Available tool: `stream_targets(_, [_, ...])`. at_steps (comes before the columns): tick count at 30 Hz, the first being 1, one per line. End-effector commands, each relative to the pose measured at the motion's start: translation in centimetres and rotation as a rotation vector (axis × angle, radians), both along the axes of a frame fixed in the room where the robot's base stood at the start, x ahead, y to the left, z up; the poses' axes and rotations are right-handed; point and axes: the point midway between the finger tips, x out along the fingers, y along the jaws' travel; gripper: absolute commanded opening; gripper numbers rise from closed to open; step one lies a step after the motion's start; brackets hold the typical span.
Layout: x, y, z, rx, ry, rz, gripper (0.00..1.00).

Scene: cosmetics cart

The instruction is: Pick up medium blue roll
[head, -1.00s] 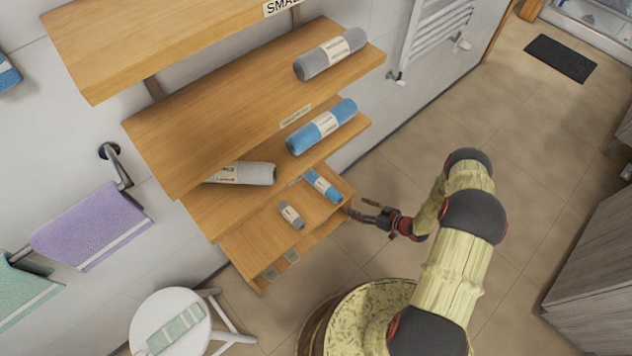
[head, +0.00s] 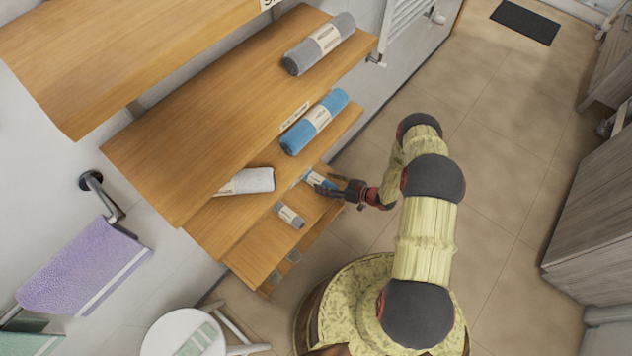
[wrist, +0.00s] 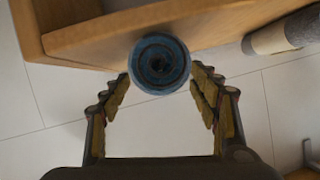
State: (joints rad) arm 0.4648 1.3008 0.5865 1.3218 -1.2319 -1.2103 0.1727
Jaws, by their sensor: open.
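A small blue roll (head: 306,175) with a pale label lies on a lower wooden shelf (head: 262,246). My gripper (head: 330,184) is open at the front edge of that shelf and partly covers this roll. In the wrist view, the round end of a blue roll (wrist: 160,64) faces the camera, between the tips of my open fingers (wrist: 160,80); I cannot tell whether they touch it. A larger blue roll (head: 298,137) with a pale label lies on the shelf above. Which one counts as medium is not readable.
A small grey roll (head: 290,215) lies beside the small blue one. A white-and-grey roll (head: 255,180) and a larger grey roll (head: 297,60) lie on higher shelves. The shelf above overhangs closely. A white stool (head: 165,335) stands below left. The floor to the right is clear.

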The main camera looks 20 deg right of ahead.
Motion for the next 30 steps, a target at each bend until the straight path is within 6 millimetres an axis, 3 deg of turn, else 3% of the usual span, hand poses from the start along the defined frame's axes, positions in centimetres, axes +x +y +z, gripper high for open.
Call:
stream_targets(1, [0.4,0.7,-0.9,0.000,0.000,0.005,0.61])
stream_targets(6, [1.6,1.9,-1.4,0.000,0.000,0.002,0.61])
stream_targets(15, [1.9,2.1,-1.3,0.001,0.001,0.000,0.60])
stream_targets(30, [1.8,2.1,-1.3,0.000,0.001,0.001,0.32])
